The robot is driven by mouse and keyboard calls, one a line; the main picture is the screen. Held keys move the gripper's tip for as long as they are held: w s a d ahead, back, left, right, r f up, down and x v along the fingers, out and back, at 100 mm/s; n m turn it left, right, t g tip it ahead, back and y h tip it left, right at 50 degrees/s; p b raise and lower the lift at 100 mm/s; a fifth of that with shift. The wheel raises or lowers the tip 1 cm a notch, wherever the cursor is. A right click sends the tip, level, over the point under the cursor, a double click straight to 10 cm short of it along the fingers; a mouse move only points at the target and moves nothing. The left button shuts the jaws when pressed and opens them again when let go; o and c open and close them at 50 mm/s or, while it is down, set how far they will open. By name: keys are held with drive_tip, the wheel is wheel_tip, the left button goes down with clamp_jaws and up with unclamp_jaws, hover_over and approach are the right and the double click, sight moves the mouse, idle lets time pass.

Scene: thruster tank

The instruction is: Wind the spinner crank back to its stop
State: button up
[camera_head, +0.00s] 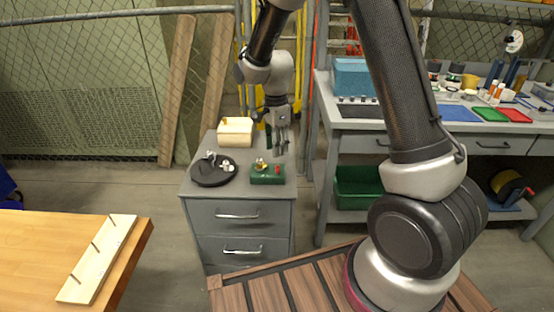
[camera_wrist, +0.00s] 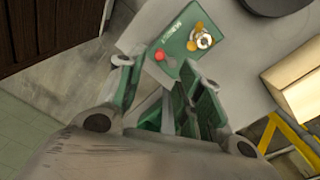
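A green box (camera_head: 267,178) sits on the top of a grey drawer cabinet, near its front right. It also shows in the wrist view (camera_wrist: 178,42), with a red knob (camera_wrist: 160,55) at one end beside a small grey piece. The red knob looks like the crank's handle, though the crank arm is not clear. A round metal and brass spinner part (camera_wrist: 203,40) is at the other end. My gripper (camera_head: 281,150) hangs above the box, pointing down. In the wrist view its fingers (camera_wrist: 156,75) are apart and empty, with the knob beyond them.
On the cabinet (camera_head: 237,213) are a black round tray (camera_head: 212,180) with small parts and a cream block (camera_head: 235,132) behind. A workbench (camera_head: 450,125) stands at right. A wooden table (camera_head: 35,255) with a pegged board (camera_head: 98,258) is at front left.

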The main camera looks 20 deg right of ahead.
wheel_tip(320, 180, up, 4)
drive_tip(key=shift+r, duration=0.1)
idle(0.4)
drive_tip(key=s+d+r+n+t, duration=0.1)
drive_tip(key=s+d+r+n, duration=0.4)
drive_tip(key=s, duration=0.4)
drive_tip(key=s+d+r+n+t, duration=0.2)
drive_tip(key=s+d+r+n, duration=0.3)
drive_tip(key=s, duration=0.4)
drive_tip(key=s+d+r+n+t, duration=0.1)
drive_tip(key=s+d+r+n, duration=0.4)
drive_tip(key=s+r, duration=0.3)
drive_tip(key=shift+s+r+n+t, duration=0.3)
drive_tip(key=shift+s+n+t, duration=0.1)
drive_tip(key=shift+s+n, duration=0.3)
idle(0.9)
